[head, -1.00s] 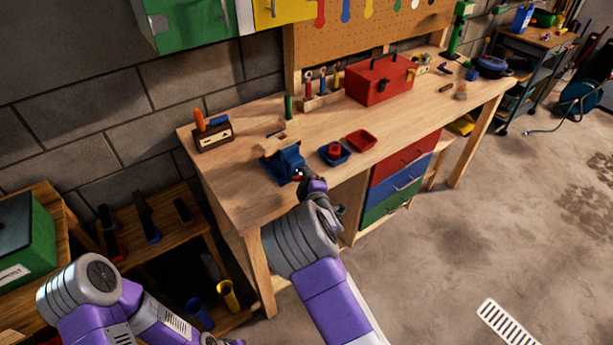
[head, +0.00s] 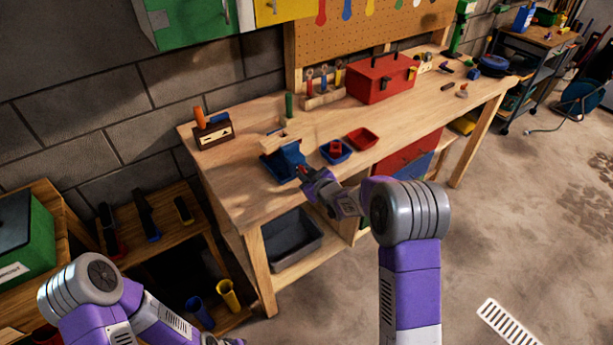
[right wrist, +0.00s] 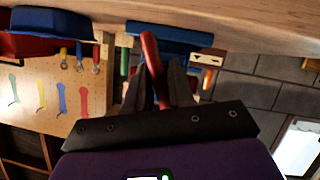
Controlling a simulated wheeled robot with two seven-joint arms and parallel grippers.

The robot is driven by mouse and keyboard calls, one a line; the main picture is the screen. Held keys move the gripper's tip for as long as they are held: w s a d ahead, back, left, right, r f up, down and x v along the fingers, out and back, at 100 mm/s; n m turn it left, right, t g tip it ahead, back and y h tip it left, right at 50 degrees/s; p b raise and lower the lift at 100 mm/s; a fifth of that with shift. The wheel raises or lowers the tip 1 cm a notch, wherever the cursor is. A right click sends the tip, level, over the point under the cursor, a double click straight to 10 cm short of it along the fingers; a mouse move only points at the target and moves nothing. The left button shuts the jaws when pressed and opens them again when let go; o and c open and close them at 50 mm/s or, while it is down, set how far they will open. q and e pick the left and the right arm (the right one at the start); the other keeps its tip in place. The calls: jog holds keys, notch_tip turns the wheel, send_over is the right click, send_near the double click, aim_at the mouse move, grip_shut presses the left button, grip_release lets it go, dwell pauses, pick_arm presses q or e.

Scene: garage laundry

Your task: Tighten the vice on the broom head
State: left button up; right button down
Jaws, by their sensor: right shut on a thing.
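The blue vice (head: 285,160) is on the front edge of the workbench, near its left end. A pale wooden piece (head: 290,139), which looks like the broom head, sits at its top; whether the jaws touch it is too small to tell. My right gripper (head: 304,173) is at the front of the vice. In the right wrist view, its dark fingers (right wrist: 160,88) are shut on the red vice handle (right wrist: 151,57), below the blue vice body (right wrist: 172,33) in that picture. My left arm is at lower left, with its fingers out of frame.
On the workbench (head: 235,185), a blue tray (head: 345,158) and a red tray (head: 361,139) are right of the vice. A wooden tool block (head: 213,135) is left, and a red toolbox (head: 380,80) behind. A grey bin (head: 290,245) sits on the lower shelf.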

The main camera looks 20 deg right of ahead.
jog(key=shift+s+d+f+m, duration=0.15)
jog(key=shift+s+f+m, duration=0.05)
jog(key=shift+f+m, duration=0.2)
dwell(1.4)
jog(key=c, duration=1.1)
grip_release()
jog(key=shift+r, duration=0.25)
jog(key=shift+s+r, duration=0.1)
jog(key=v, duration=0.7)
jog(key=shift+s+d, duration=0.15)
jog(key=shift+d, duration=0.05)
